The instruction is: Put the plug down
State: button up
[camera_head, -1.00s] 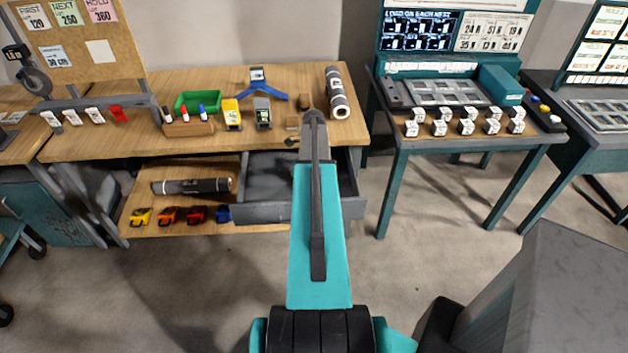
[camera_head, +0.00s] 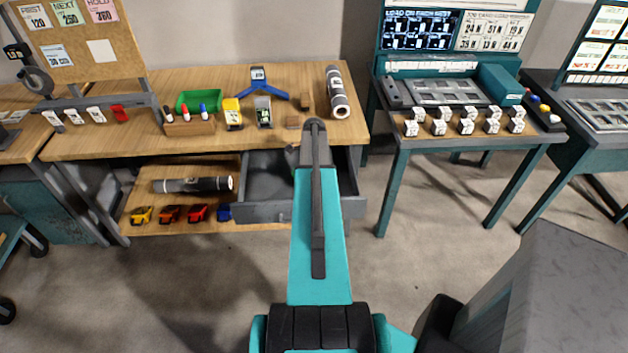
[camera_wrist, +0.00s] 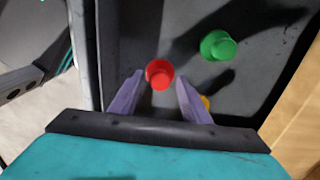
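A red plug (camera_wrist: 160,73) shows in the wrist view over the dark floor of an open drawer (camera_head: 262,213). My gripper (camera_wrist: 160,78) has its two pale purple fingers spread on either side of the red plug, with a narrow gap visible at each side. I cannot tell how high the red plug is above the floor. A green plug (camera_wrist: 218,46) sits in the drawer up and to the right. A yellow plug (camera_wrist: 205,102) is mostly hidden behind the right finger. In the head view my arm hides the gripper's fingers and the plugs.
The drawer hangs below a wooden bench (camera_head: 100,146). On the bench are a green tray (camera_head: 197,101), a marker holder (camera_head: 188,128), a blue stand (camera_head: 262,90) and a grey roll (camera_head: 337,92). Another roll (camera_head: 193,185) and several toy cars lie on the lower shelf.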

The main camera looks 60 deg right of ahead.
jog(key=shift+r, duration=0.15)
notch_tip(320, 180, up, 12)
jog(key=b, duration=0.4)
dwell(0.8)
dwell(0.9)
